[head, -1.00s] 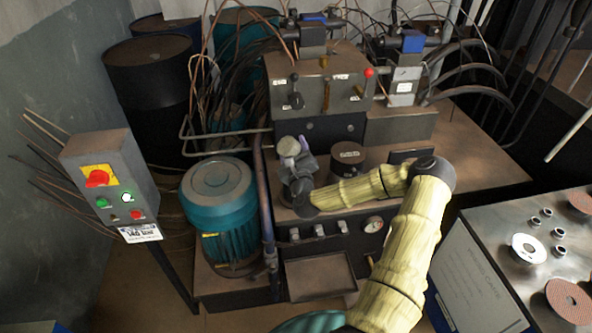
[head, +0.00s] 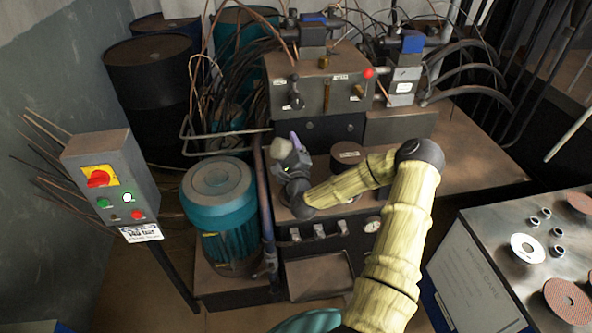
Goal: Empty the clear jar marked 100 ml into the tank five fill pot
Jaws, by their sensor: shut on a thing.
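My gripper (head: 289,152) is above the top of the brown tank unit, shut on a small pale, translucent jar (head: 281,147). The jar is tilted, leaning to the left, and part of it is hidden by the gripper. Its marking and contents are too small to make out. A dark round pot (head: 347,154) with a small white label stands on the tank top just right of my gripper, apart from it. The label is unreadable, so I cannot tell whether it is the tank five fill pot. The surface beneath my gripper is partly hidden.
A valve block (head: 318,87) with levers and a red knob stands behind. A teal motor (head: 219,210) is at left, with a control box (head: 110,182) beyond it. A bench (head: 520,270) with discs is at right. The tank top (head: 470,165) is bare at right.

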